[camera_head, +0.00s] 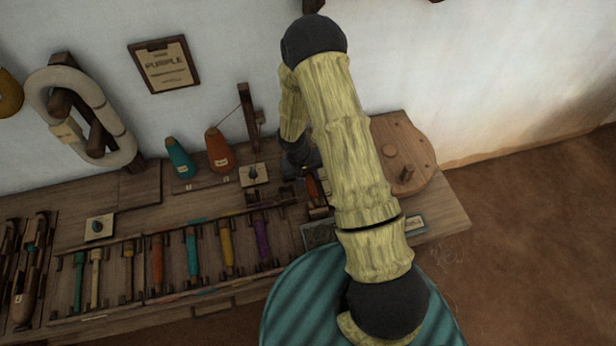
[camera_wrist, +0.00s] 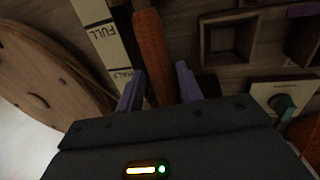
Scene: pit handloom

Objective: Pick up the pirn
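An orange-brown pirn (camera_wrist: 152,55) lies lengthwise in the middle of the wrist view. My gripper (camera_wrist: 160,70) is open, with one finger on each side of the pirn's line. The left finger is close to the pirn and a gap shows on the right; I cannot tell whether either touches it. The near end of the pirn is hidden by my gripper's dark body. In the head view an orange piece, apparently the same pirn (camera_head: 312,189), shows beside my arm on the bench; my gripper is mostly hidden there.
A pale strip lettered "FULL" (camera_wrist: 103,35) lies left of the pirn, beside a round wooden disc (camera_wrist: 40,75). Square wooden compartments (camera_wrist: 228,38) stand to the right. Several coloured pirns (camera_head: 192,252) sit in a rack; teal (camera_head: 180,158) and orange (camera_head: 218,150) cones stand behind.

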